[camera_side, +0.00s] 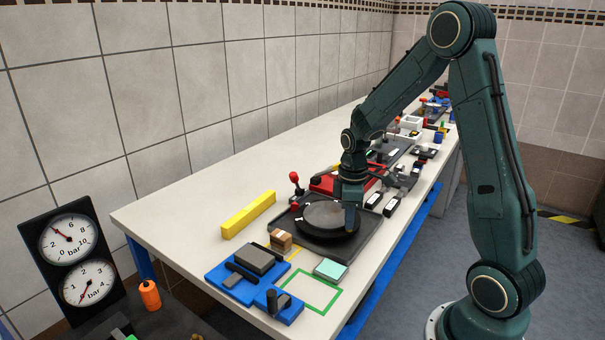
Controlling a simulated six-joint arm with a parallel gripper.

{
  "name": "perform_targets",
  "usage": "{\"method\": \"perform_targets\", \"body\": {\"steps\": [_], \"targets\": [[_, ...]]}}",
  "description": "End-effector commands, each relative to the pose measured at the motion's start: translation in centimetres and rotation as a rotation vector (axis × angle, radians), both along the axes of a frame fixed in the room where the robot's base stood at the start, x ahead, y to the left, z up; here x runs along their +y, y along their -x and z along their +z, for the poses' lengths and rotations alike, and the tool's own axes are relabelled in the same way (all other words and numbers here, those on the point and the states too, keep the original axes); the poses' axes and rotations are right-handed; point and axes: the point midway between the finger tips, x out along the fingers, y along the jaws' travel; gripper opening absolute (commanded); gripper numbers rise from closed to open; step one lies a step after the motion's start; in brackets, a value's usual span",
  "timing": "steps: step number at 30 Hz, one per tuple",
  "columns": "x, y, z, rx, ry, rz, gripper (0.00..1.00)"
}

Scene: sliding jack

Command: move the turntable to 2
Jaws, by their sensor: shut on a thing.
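The turntable (318,232) is a dark round disc with a greyish top on a black base plate, lying on the white table. My gripper (350,222) points down at the disc's right side and is shut on a part of the turntable there. The fingers hide what they hold. Small light marks show on the disc's rim, but they are too small to read, so I cannot tell which position it stands at.
A red-knobbed lever (295,180) stands just behind the turntable. A yellow bar (248,215) lies to its left. Blue fixtures (247,272), a brown block (281,239) and a pale green block (330,269) lie in front. A green outline (327,309) marks bare table (205,215).

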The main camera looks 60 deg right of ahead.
Motion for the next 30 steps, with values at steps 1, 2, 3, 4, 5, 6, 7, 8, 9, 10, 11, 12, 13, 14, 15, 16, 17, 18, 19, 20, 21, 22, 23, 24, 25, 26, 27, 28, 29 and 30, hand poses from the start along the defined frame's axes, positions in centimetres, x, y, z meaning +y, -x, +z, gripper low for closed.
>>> {"method": "perform_targets", "body": {"steps": [1,2,3,4,5,6,7,8,9,10,11,12,13,14,15,16,17,18,19,20,21,22,23,24,25,26,27,28,29,30], "targets": [[-0.4,0.0,0.1,-0.003,0.001,0.034,0.00],[-0.5,0.1,0.1,-0.003,0.002,0.057,0.00],[-0.8,0.1,0.1,-0.003,0.002,0.087,0.00],[-0.9,0.1,0.1,-0.003,0.002,0.107,0.00],[-1.1,0.2,0.1,-0.003,0.002,0.126,0.00],[-1.3,0.2,0.1,-0.004,0.001,0.151,0.00],[-1.4,0.2,0.1,-0.005,0.002,0.169,0.00],[-1.5,0.2,0.1,-0.005,0.002,0.185,0.00],[-1.6,0.2,0.2,-0.005,0.002,0.204,0.00],[-1.7,0.2,0.2,-0.005,0.002,0.218,0.00],[-1.8,0.2,0.2,-0.005,0.002,0.229,0.00],[-1.9,0.2,0.2,-0.005,0.002,0.243,0.00],[-2.0,0.2,0.2,-0.005,0.002,0.251,0.00],[-2.0,0.2,0.2,-0.005,0.002,0.259,0.00],[-2.1,0.2,0.2,-0.005,0.002,0.268,0.00],[-2.2,0.2,0.2,-0.005,0.002,0.273,0.00],[-2.2,0.2,0.2,-0.005,0.002,0.277,0.00],[-2.2,0.2,0.2,-0.005,0.002,0.281,0.00],[-2.2,0.2,0.2,-0.005,0.002,0.283,0.00],[-2.2,0.2,0.2,-0.005,0.002,0.285,0.00],[-2.2,0.2,0.2,-0.005,0.002,0.286,0.00],[-2.2,0.2,0.2,-0.005,0.002,0.287,0.00],[-2.2,0.2,0.2,-0.005,0.002,0.287,0.00],[-2.2,0.2,0.2,-0.005,0.002,0.287,0.00],[-2.2,0.2,0.2,-0.005,0.002,0.286,0.00],[-2.2,0.2,0.2,-0.005,0.002,0.286,0.00],[-2.2,0.2,0.2,-0.005,0.002,0.286,0.00],[-2.2,0.2,0.2,-0.005,0.003,0.286,0.00],[-2.2,0.2,0.2,-0.005,0.003,0.286,0.00],[-2.2,0.2,0.2,-0.005,0.003,0.286,0.20]]}}
